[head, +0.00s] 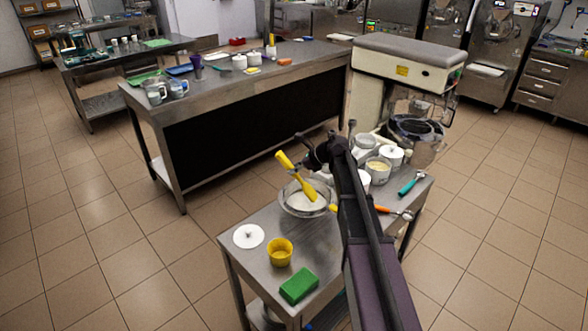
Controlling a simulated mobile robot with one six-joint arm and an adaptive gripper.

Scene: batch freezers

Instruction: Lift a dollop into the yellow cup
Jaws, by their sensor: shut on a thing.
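My gripper (303,160) is shut on a yellow spatula (309,192), above a metal bowl (285,203). The spatula is tilted, with its upper end to the left and its lower end over or in the bowl; I cannot tell if it touches the white contents (303,202). I cannot make out a dollop on it. The yellow cup (280,252) stands upright on the steel table, nearer than the bowl and apart from it. My arm hides part of the table to the right of the bowl.
A white round disc (249,236) lies left of the cup, and a green block (299,287) lies in front of it. White tubs (391,155), a teal-handled tool (411,184) and an orange-handled tool (394,211) are at the right. A large mixer (405,75) stands behind.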

